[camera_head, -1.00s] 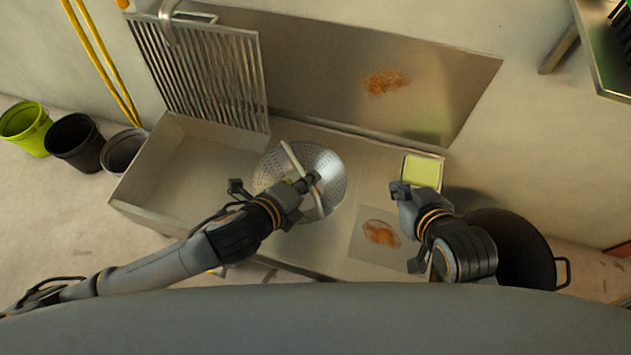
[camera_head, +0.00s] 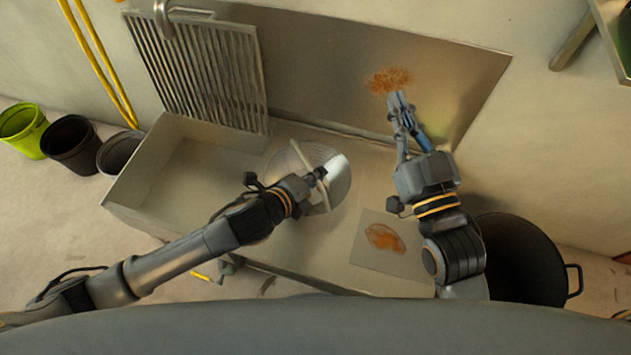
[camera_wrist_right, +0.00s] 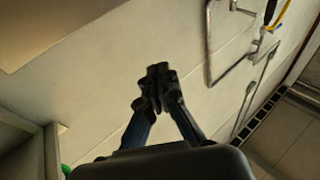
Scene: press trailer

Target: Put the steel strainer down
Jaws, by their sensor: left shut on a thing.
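The steel strainer (camera_head: 341,182) is a shiny round bowl over the steel counter (camera_head: 300,235), right of the sink basin. My left gripper (camera_head: 322,174) is shut on it at the pale bar across its top, and the gripper hides part of the bowl. The strainer looks tilted; whether it touches the counter I cannot tell. My right gripper (camera_head: 398,100) is raised in front of the back panel, right of the strainer. In the right wrist view its fingertips (camera_wrist_right: 157,86) are together with nothing visible between them.
A ribbed grille (camera_head: 200,75) leans behind the sink basin (camera_head: 165,185). A brown-stained sheet (camera_head: 385,245) lies on the counter at the front right. A large black pot (camera_head: 520,260) stands right of the counter. Several buckets (camera_head: 70,145) stand at the left.

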